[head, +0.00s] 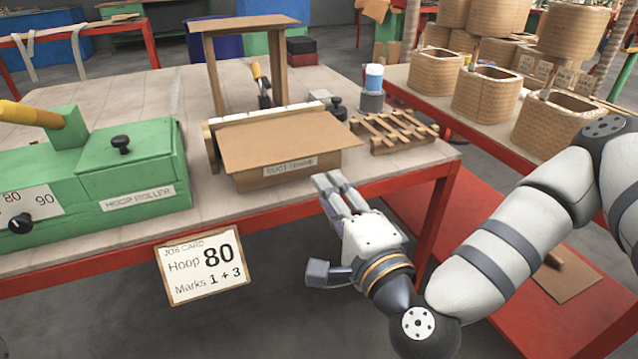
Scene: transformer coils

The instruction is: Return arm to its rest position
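My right arm comes in from the right edge, and its gripper (328,180) is in front of the near edge of the wooden table (225,212). Its two grey fingers lie close together and point away toward the box labelled "DUST ..." (285,170); the rest of that label is too small to read. I see nothing between the fingers. The gripper seems apart from the box, though the exact gap is hard to judge. My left arm and gripper are not in view.
A green hoop roller (130,172) stands left on the table. A job card (203,262) reading "Hoop 80, Marks 1 + 3" hangs in front. A slatted wooden rack (395,130) is on the table. Several woven coils (485,93) stand on the right bench.

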